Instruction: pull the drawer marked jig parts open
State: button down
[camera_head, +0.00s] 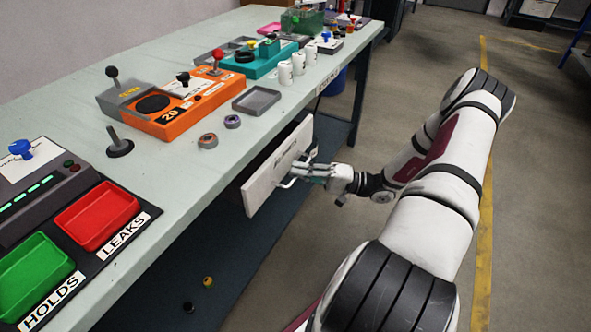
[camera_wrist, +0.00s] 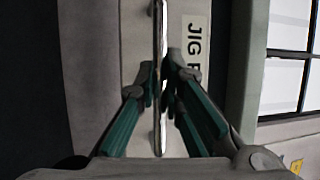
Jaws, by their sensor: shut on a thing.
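The drawer (camera_head: 265,183) has a pale front below the front edge of the bench. In the wrist view its front (camera_wrist: 105,40) fills the middle, with a label (camera_wrist: 195,42) reading "JIG" and the rest hidden behind my gripper. A bar handle (camera_wrist: 160,28) runs across the drawer front; it also shows in the head view (camera_head: 285,184). My gripper (camera_head: 303,172) is at the drawer front. In the wrist view my gripper's fingers (camera_wrist: 160,85) are shut on the handle, one on each side of it. How far the drawer stands out is hard to tell.
The bench top (camera_head: 185,168) holds an orange unit (camera_head: 172,108), a grey tray (camera_head: 256,101), and red (camera_head: 98,215) and green (camera_head: 35,262) trays. Small round items (camera_head: 208,281) lie in the dark space below. Open floor (camera_head: 400,120) lies right of the bench.

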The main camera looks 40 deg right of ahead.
jog(key=s+d, duration=0.3)
jog(key=s, duration=0.7)
jog(key=s+d, duration=0.4)
jog(key=s, duration=0.5)
jog(key=shift+s+p, duration=0.3)
jog(key=shift+s, duration=0.05)
jog(key=shift+d, duration=0.1)
jog(key=c, duration=1.7)
grip_release()
jog(key=v, duration=1.2)
